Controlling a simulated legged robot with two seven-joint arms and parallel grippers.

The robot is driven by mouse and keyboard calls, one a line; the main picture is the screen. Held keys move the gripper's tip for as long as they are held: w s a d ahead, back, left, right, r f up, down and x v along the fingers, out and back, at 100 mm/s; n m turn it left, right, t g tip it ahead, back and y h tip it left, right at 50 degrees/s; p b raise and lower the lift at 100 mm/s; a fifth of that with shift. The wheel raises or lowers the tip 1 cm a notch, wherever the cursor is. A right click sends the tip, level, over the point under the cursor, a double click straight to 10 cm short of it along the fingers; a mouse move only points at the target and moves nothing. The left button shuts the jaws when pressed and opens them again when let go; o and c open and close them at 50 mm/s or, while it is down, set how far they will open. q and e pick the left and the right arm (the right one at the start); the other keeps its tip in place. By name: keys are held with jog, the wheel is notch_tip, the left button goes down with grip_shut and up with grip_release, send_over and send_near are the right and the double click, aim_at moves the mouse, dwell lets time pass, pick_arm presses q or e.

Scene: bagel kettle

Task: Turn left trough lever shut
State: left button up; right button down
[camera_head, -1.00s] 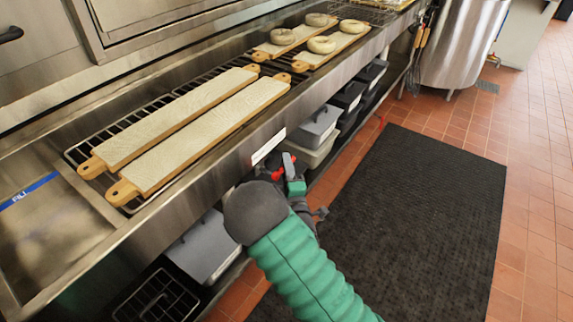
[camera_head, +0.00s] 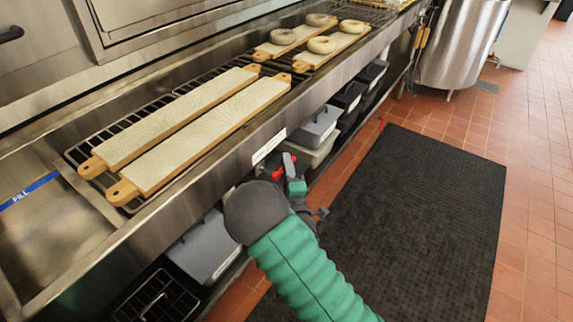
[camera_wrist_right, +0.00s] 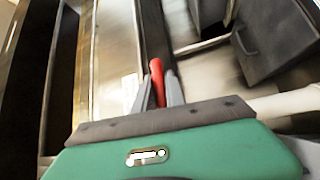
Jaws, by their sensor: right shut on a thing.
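A red lever (camera_wrist_right: 156,80) shows in the right wrist view, between the two grey fingers of my right gripper (camera_wrist_right: 159,92), which is shut on it. In the head view, the red of the lever (camera_head: 277,175) shows at the gripper's tip, under the front edge of the steel trough counter (camera_head: 235,140). My right gripper (camera_head: 291,170) is at the counter's front face, just below a white label (camera_head: 268,146). My dark wrist and green arm hide part of the area below. My left gripper is not in view.
Two long boards (camera_head: 205,130) lie on racks in the trough; two more hold bagels (camera_head: 322,45) farther back. Grey bins (camera_head: 318,124) stand on the shelf below. A black mat (camera_head: 400,220) covers open floor at the right.

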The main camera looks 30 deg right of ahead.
jog(key=shift+s+d+f, duration=0.15)
jog(key=shift+d, duration=0.05)
jog(key=shift+m+g+p, duration=0.3)
jog(key=shift+p, duration=0.45)
jog(key=s+a+f+m+g+y+p, duration=0.2)
jog(key=a+f+m+g+y+p, duration=0.3)
jog(key=p, duration=1.5)
jog(key=m+g+y, duration=0.3)
jog(key=m+y, duration=0.1)
jog(key=shift+s+a+f+g+p, duration=0.2)
jog(key=shift+s+f+g+p, duration=0.1)
jog(key=shift+f+g, duration=0.1)
jog(key=c, duration=1.7)
grip_release()
jog(key=o, duration=0.3)
jog(key=shift+w, duration=0.2)
